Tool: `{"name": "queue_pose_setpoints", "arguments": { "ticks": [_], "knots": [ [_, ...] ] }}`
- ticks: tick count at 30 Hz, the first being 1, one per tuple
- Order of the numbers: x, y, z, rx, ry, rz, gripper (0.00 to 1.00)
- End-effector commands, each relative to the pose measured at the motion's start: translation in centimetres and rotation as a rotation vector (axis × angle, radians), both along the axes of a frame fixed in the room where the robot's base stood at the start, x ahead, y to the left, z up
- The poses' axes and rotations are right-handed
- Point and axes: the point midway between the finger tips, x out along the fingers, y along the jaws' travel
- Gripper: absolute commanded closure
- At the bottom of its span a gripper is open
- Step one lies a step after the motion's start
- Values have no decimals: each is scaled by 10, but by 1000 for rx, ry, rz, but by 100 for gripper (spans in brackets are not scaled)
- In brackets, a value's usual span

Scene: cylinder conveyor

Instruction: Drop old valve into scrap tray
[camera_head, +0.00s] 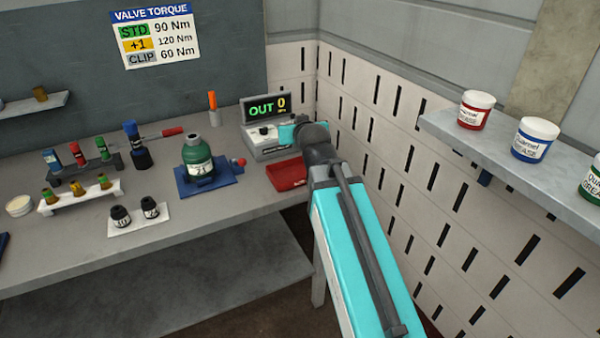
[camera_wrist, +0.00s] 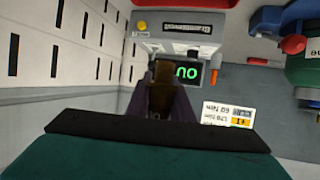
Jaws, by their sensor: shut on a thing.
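In the wrist view my gripper (camera_wrist: 160,82) is shut on the old valve, a brownish brass piece (camera_wrist: 162,72) upright between the dark fingers. The red scrap tray (camera_head: 288,174) sits at the right end of the bench, in front of the display unit, partly behind my arm in the head view. A red edge of the tray (camera_wrist: 196,3) shows at the top of the wrist view. In the head view my teal arm reaches over the tray area; the fingers and valve are hidden there.
A green cylinder (camera_head: 198,158) stands on a blue base (camera_head: 212,184) left of the tray. The display unit (camera_head: 266,112) reads OUT 0. Racks with small valves (camera_head: 82,193), black parts (camera_head: 121,216) and tools stand further left. The slotted wall (camera_head: 400,160) is close on the right.

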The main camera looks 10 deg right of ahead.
Motion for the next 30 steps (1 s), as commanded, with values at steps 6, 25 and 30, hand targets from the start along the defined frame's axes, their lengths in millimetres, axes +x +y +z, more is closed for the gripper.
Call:
{"name": "queue_pose_setpoints", "arguments": {
  "ticks": [6, 25, 30],
  "knots": [
    [0, 3, 0, 0, -1, 3, 100],
    [0, -12, 1, 0, -1, 7, 100],
    [0, -11, 1, 0, -1, 8, 100]
  ]
}}
